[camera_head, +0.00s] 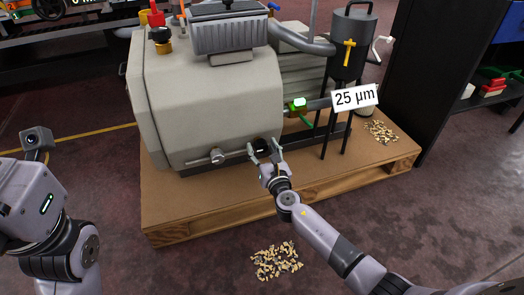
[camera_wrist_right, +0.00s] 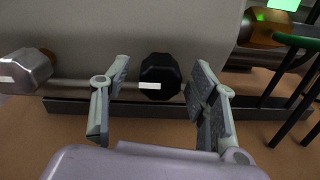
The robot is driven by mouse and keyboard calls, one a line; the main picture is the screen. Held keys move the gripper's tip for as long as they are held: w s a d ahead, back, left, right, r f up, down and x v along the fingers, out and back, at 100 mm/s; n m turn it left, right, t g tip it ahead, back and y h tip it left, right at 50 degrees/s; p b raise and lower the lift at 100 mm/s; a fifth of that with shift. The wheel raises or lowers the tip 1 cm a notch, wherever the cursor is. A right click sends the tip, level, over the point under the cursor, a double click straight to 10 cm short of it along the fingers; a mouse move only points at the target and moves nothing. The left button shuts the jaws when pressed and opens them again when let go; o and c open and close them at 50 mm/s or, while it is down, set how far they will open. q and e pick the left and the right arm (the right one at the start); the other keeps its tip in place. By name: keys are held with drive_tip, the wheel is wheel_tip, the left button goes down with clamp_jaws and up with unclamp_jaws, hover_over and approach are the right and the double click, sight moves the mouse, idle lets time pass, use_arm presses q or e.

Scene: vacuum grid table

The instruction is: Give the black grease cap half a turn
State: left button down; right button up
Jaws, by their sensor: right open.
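The black grease cap (camera_head: 260,144) sits low on the front of the grey pump housing. In the right wrist view the cap (camera_wrist_right: 160,72) is a dark, faceted knob with a short white bar, lying about level, on its lower face. My right gripper (camera_head: 265,151) is open at the cap. In the right wrist view one finger stands to the left of the cap and one to the right, with gaps on both sides and no contact visible. My left arm is at the left edge; its gripper is not in view.
A silver cap (camera_head: 217,156) sits left of the black one on the same pipe. A brass fitting with a green-lit part (camera_head: 298,104), a black canister (camera_head: 350,45) and a "25 µm" sign (camera_head: 355,97) stand to the right. Wood chips (camera_head: 276,262) lie on the floor before the wooden pallet (camera_head: 190,232).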

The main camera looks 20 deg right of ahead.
drive_tip(key=shift+w, duration=0.3)
drive_tip(key=shift+c, duration=0.5)
drive_tip(key=c, duration=1.1)
